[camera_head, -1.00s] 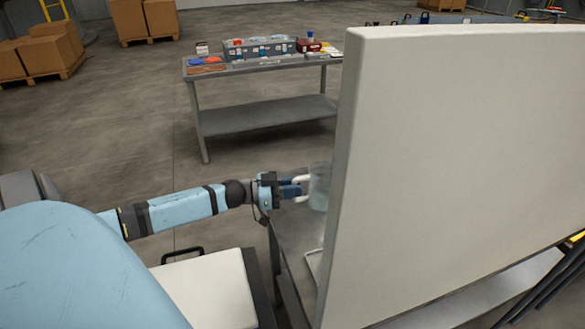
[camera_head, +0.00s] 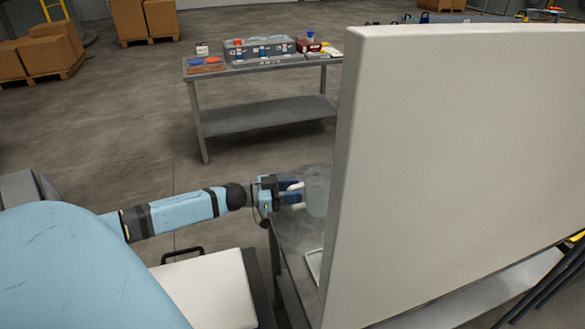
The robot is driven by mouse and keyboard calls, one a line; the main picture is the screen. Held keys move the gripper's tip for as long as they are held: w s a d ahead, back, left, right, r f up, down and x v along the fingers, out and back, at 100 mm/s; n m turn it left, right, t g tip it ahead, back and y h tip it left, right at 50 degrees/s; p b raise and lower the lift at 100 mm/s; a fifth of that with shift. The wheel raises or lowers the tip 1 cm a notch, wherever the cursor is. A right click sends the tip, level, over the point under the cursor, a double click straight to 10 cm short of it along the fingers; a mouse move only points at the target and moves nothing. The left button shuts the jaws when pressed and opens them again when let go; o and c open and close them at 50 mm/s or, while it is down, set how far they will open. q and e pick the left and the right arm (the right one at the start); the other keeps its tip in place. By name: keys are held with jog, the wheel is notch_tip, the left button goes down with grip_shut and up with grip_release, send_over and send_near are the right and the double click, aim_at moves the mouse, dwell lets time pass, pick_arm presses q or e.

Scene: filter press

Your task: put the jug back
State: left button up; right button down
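The jug (camera_head: 318,192) is a translucent pale-blue vessel, upright at the near grey table's far end. Its right side is hidden behind the large white panel. My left gripper (camera_head: 298,196) is just left of the jug, its two white fingertips apart with a gap between them. The fingertips are close to the jug's left side; I cannot tell whether they touch it or its handle. My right gripper is not in view.
The large white panel (camera_head: 455,160) fills the right side and blocks the view behind it. A pale tray (camera_head: 314,265) lies on the near table (camera_head: 291,235). A second grey table (camera_head: 262,121) with boxes and small items stands further back, with clear floor around it.

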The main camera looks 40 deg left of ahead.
pick_arm(q)
jog(key=shift+r, duration=0.15)
jog(key=r+v, duration=0.1)
jog(key=v, duration=1.1)
jog(key=shift+r, duration=0.1)
